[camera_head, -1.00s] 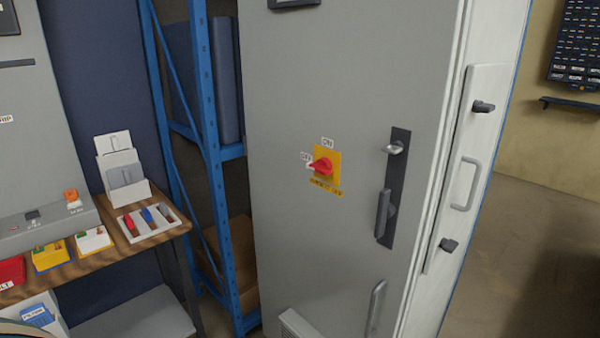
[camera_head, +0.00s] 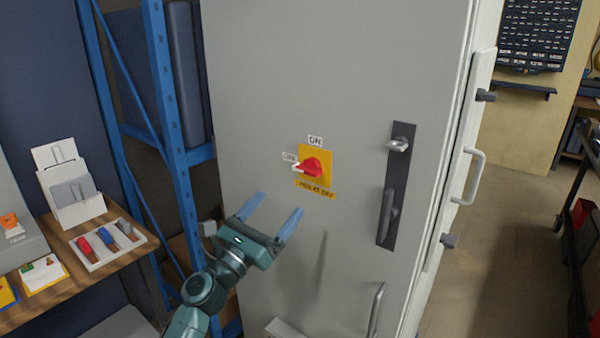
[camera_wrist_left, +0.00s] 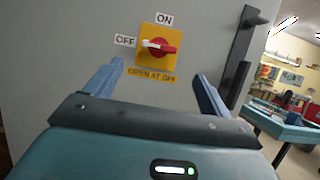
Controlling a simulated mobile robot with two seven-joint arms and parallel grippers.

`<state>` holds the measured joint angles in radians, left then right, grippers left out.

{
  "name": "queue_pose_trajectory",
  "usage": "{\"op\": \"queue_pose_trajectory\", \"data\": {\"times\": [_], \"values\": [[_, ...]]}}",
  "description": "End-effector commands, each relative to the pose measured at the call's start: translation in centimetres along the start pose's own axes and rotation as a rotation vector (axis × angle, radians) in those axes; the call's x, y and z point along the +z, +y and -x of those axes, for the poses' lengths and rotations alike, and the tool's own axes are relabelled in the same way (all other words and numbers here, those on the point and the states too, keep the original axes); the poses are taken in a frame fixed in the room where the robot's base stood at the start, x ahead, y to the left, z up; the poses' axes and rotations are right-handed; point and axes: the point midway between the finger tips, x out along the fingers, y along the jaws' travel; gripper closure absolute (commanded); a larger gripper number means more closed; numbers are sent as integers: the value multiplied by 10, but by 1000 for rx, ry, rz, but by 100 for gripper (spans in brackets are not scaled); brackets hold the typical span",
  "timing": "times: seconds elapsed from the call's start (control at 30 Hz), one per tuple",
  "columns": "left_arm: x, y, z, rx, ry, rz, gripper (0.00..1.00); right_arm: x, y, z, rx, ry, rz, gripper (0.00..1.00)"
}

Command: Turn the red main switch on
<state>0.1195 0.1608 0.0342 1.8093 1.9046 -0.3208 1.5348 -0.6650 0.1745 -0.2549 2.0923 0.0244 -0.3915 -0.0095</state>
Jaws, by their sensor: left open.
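The red main switch (camera_head: 312,168) sits on a yellow plate (camera_head: 325,156) on the grey cabinet door. Labels around it read ON above, OFF to the left and OPEN AT OFF below. The white-marked end of its handle points left, toward OFF; this also shows in the left wrist view, where the switch (camera_wrist_left: 160,46) is between and beyond the fingers. My left gripper (camera_head: 270,213) is open and empty, below and left of the switch, its blue fingers pointing up toward the door and apart from the switch. My right gripper is not in view.
The cabinet door (camera_head: 260,80) has a dark latch plate with a handle (camera_head: 388,215) right of the switch. A blue shelf rack (camera_head: 165,110) stands close on the left, beside a wooden bench (camera_head: 125,256) with a tray (camera_head: 104,243). Open floor lies to the right.

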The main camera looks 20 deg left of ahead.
Motion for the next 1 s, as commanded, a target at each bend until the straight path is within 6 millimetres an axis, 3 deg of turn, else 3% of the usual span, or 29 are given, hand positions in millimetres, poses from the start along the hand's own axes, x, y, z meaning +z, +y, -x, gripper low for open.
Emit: {"op": "queue_pose_trajectory", "data": {"times": [0.2, 0.5, 0.93, 1.0], "values": [[3, 0, -50, 1, -2, -1, 18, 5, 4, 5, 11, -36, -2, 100], [1, 0, -96, 0, 0, -3, 18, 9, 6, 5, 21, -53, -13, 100], [0, 0, -104, 0, 2, -4, 18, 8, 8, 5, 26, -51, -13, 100], [0, 0, -104, 0, 1, -4, 24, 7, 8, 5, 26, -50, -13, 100]]}}
